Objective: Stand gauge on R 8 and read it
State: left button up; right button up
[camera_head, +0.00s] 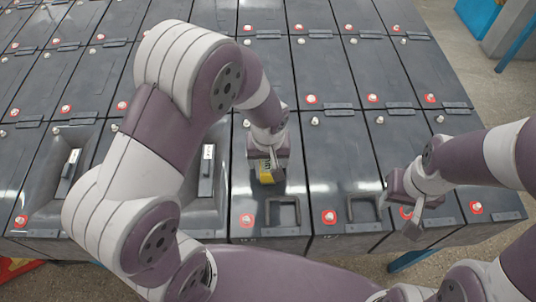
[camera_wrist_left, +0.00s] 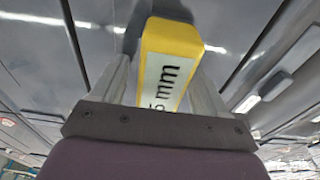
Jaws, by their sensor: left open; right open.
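The gauge, a yellow block with a white face marked "mm", is between the fingers of my left gripper (camera_wrist_left: 165,85) in the left wrist view (camera_wrist_left: 168,65). In the head view its yellow body (camera_head: 266,173) shows just below my left gripper (camera_head: 268,160), over a dark battery top in the front row. The jaws are open around it; whether it rests on the battery cannot be told. The digits before "mm" are partly hidden. My right gripper (camera_head: 412,218) is open and empty at the front right, over the front-row batteries. No battery label reading R 8 is legible.
Rows of dark batteries with red-ringed terminals (camera_head: 329,217) and black carry handles (camera_head: 284,212) fill the table. Concrete floor (camera_head: 485,80) is free at right; a blue box (camera_head: 477,15) stands behind.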

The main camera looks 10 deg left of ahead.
aim_at(267, 161)
pick_arm(q)
jog(key=r, duration=0.3)
jog(key=s+r+b, duration=0.1)
jog(key=r, duration=0.7)
jog(key=shift+s+d+b, duration=0.15)
jog(key=shift+d+b, duration=0.05)
jog(key=shift+b, duration=0.15)
jog(key=shift+s+a+r, duration=0.1)
jog(key=shift+a+r, duration=0.05)
jog(key=shift+r, duration=0.15)
jog(key=s+a+f+m, duration=0.3)
jog(key=s+a+f, duration=0.1)
jog(key=s+a, duration=0.3)
jog(key=shift+a, duration=0.2)
jog(key=shift+f, duration=0.1)
jog(key=shift+s, duration=0.1)
